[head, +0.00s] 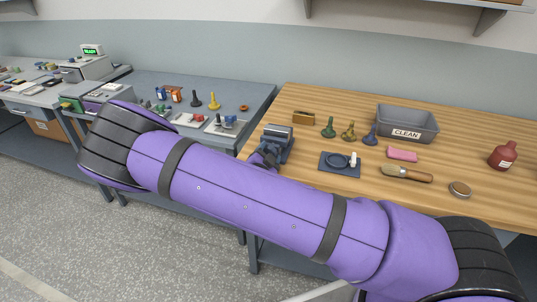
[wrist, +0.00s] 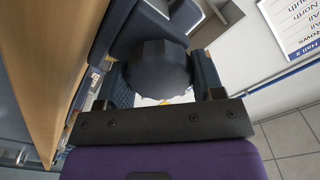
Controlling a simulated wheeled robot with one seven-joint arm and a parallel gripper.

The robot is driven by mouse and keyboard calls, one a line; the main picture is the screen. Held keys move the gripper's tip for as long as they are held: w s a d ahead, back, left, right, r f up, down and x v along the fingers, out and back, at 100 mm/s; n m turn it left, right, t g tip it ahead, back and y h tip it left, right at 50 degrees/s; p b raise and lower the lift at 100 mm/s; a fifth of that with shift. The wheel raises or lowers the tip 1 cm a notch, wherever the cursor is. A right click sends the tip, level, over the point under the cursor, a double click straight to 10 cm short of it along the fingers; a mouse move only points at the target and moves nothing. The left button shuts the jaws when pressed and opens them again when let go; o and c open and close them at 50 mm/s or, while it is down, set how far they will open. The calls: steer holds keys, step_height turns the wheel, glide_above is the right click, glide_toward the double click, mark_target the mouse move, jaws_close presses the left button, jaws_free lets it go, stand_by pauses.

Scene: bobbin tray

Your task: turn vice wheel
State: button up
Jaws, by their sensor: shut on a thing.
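The blue-grey vice (head: 279,136) stands at the left front corner of the wooden bench. In the wrist view its dark, many-sided wheel (wrist: 155,68) fills the space between the two fingers of my gripper (wrist: 160,88). The fingers sit on either side of the wheel, shut on it. Part of the vice body (wrist: 140,22) shows beyond the wheel. In the head view my purple arm crosses the picture and hides the wheel and most of my gripper.
On the wooden bench (head: 300,97) are a grey CLEAN bin (head: 407,123), several coloured pawn-like pieces, a blue square plate (head: 340,170), a pink block (head: 402,154), a brush (head: 406,174), a round tin (head: 459,189) and a red bottle (head: 503,156). A grey bench (head: 150,83) with small parts stands left.

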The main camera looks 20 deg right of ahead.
steer(key=shift+n, duration=0.3)
steer(key=o, duration=0.9)
steer(key=v, duration=1)
steer(key=shift+s+a, duration=0.2)
steer(key=shift+s, duration=0.15)
